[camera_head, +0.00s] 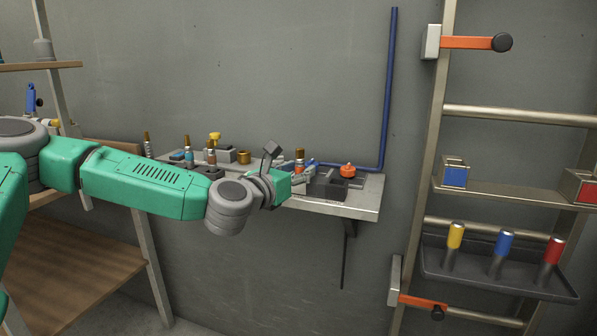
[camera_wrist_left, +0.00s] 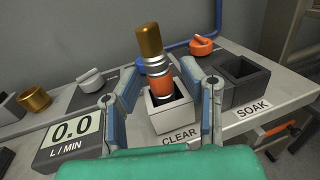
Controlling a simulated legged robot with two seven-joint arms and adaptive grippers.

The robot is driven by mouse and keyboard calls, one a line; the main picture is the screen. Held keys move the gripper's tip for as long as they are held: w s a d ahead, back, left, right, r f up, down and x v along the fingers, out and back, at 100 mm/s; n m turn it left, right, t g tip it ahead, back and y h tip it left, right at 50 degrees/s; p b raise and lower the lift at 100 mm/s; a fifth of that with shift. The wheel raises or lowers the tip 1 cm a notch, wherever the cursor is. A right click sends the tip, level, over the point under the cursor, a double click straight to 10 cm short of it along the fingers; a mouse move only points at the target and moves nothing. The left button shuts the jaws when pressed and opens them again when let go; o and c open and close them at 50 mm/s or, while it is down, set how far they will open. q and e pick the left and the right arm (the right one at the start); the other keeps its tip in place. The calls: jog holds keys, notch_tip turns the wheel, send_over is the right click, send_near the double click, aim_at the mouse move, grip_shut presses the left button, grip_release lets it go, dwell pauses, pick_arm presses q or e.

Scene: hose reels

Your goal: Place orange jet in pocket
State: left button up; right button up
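The orange jet (camera_wrist_left: 161,88), with a brass top and silver collar, stands slightly tilted in a pale box-shaped pocket (camera_wrist_left: 170,118) labelled CLEAR. Its lower end is hidden inside. My left gripper (camera_wrist_left: 163,72) is open, with one finger on each side of the jet; whether either touches it is unclear. In the head view the jet (camera_head: 299,158) shows just beyond my left gripper (camera_head: 308,169). A dark pocket (camera_wrist_left: 245,76) labelled SOAK stands to the right and looks empty. My right gripper is not in view.
A 0.0 L/MIN display (camera_wrist_left: 72,134) sits left of the pocket. An orange-topped knob (camera_wrist_left: 202,44), a white-topped knob (camera_wrist_left: 90,80) and a brass cup (camera_wrist_left: 34,99) stand on the shelf. A blue pipe (camera_head: 389,90) runs down the wall. Several other jets crowd the shelf's left.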

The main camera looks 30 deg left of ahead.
pick_arm(q)
jog(key=shift+s, duration=0.1)
jog(key=s+p, duration=0.2)
jog(key=s, duration=1)
jog(key=s+d+f+m+g+h, duration=0.1)
jog(key=s+d+f+m+g, duration=0.2)
jog(key=d+f+m, duration=0.4)
jog(key=s+d+f+m+g+h, duration=0.2)
jog(key=s+d+f+m+g, duration=0.15)
jog(key=f+m, duration=0.45)
jog(key=s+d+f+m+g+h, duration=0.1)
jog(key=s+d+f+m+g, duration=0.3)
jog(key=f, duration=0.6)
jog(key=s+a+f+m+g+y, duration=0.2)
jog(key=s+f+m+g, duration=0.1)
jog(key=s+f+m, duration=0.4)
jog(key=s+a+f+m+g+y, duration=0.2)
jog(key=s+a+f+m+g, duration=0.1)
jog(key=s+f+m, duration=0.4)
jog(key=s+m+g, duration=0.1)
jog(key=s+m, duration=0.1)
jog(key=m, duration=0.1)
jog(key=shift+s+a+m, duration=0.15)
jog(key=shift+s+m, duration=0.15)
jog(key=shift+s, duration=0.05)
